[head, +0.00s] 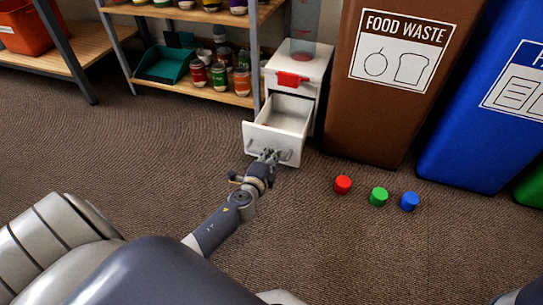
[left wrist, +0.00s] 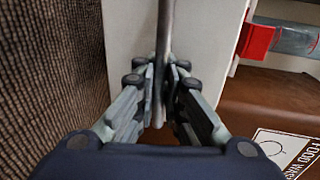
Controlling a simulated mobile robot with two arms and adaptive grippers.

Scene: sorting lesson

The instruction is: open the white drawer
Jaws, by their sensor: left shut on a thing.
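The white drawer (head: 273,140) is pulled out from the small white cabinet (head: 306,62), and its empty-looking inside shows from above. My left gripper (head: 268,156) is at the drawer's front. In the left wrist view my left gripper (left wrist: 161,85) is shut on a thin grey bar, the drawer handle (left wrist: 165,40), with one finger on each side of it. The white drawer front (left wrist: 130,35) lies just behind the fingers. My right gripper is not in view.
A brown food waste bin (head: 385,125) and a blue bin (head: 480,150) stand right of the cabinet. Red (head: 342,184), green (head: 379,196) and blue (head: 409,201) cylinders stand on the carpet. A shelf with jars (head: 195,95) stands left. The carpet in front is otherwise clear.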

